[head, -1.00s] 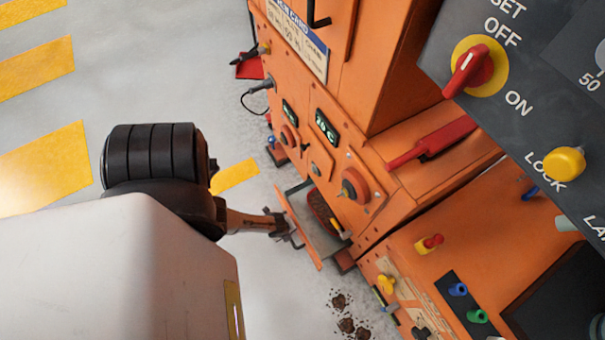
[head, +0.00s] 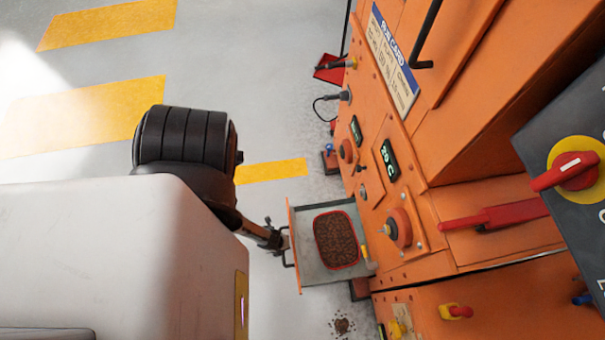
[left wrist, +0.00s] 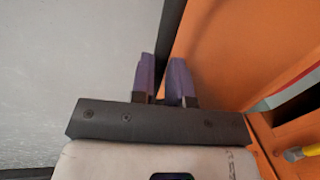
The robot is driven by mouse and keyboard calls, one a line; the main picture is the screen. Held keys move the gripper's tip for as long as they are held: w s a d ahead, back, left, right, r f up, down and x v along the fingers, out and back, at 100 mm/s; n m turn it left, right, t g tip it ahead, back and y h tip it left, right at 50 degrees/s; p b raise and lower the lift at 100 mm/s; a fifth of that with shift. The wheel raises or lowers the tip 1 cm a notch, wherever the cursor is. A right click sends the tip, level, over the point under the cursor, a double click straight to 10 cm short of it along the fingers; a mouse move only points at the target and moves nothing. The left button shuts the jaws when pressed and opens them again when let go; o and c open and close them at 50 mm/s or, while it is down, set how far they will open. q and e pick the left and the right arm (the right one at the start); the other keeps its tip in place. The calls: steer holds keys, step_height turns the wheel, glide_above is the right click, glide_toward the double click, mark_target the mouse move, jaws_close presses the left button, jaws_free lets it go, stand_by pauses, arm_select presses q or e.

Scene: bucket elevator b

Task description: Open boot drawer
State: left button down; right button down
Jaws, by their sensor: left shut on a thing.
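The boot drawer (head: 312,271) stands pulled out from the base of the orange machine in the head view. Its grey tray holds a red-rimmed container of brown grains (head: 336,240). My left gripper (head: 284,243) is at the handle on the drawer's orange front and is shut on it. In the left wrist view the two gripper fingers (left wrist: 162,82) close around a dark bar beside the orange drawer front (left wrist: 225,45). The fingers hide part of the handle. My right gripper is not in view.
The orange machine (head: 440,225) fills the right, with a red lever (head: 495,216) and a dark panel with a red-yellow switch (head: 573,172). Spilled brown material (head: 342,324) lies on the floor near the drawer. The grey floor (head: 225,50) at left is clear.

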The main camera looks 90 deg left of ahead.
arm_select(q)
steer(key=shift+s, duration=0.1)
steer(key=c, duration=1.1)
jaws_free()
steer(key=shift+r+p, duration=0.5)
steer(key=shift+r, duration=0.05)
step_height(320, 180, up, 12)
steer(key=s+p, duration=0.2)
steer(key=p, duration=0.7)
steer(key=shift+s+r, duration=0.2)
steer(key=shift+s, duration=0.1)
steer(key=shift+d, duration=0.15)
